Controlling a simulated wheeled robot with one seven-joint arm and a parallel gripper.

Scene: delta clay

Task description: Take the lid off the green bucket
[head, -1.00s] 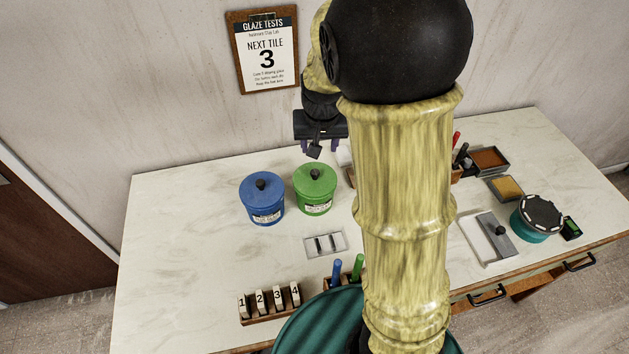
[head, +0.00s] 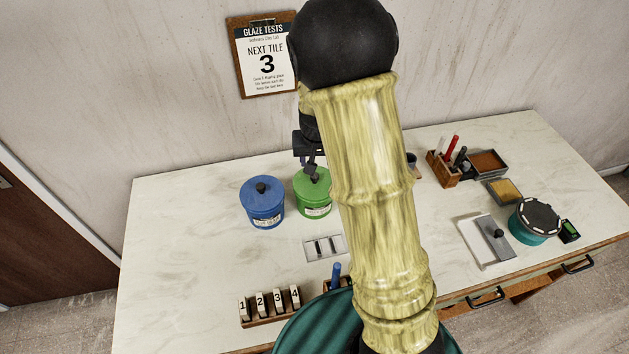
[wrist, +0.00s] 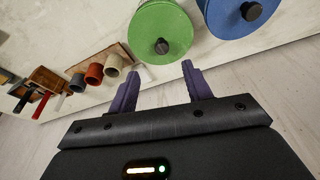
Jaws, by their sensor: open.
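The green bucket (head: 315,208) stands on the table with its green lid (head: 309,184) on, partly hidden by my arm on its right. The lid also shows in the wrist view (wrist: 150,25), with its dark round knob (wrist: 162,46) near its middle. My gripper (head: 308,168) is above and behind the lid in the head view, largely hidden by my arm. In the wrist view my gripper (wrist: 158,80) has two purple fingers spread apart and empty, pointing toward the green lid. The knob lies just beyond the fingertips, between their lines, and I see no contact.
A blue bucket (head: 262,207) with its lid on stands close to the left of the green one. A tile rack (head: 270,308) is at the front, and a small tray (head: 325,247) lies before the buckets. Cups (wrist: 93,73) stand nearby. The table's left side is clear.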

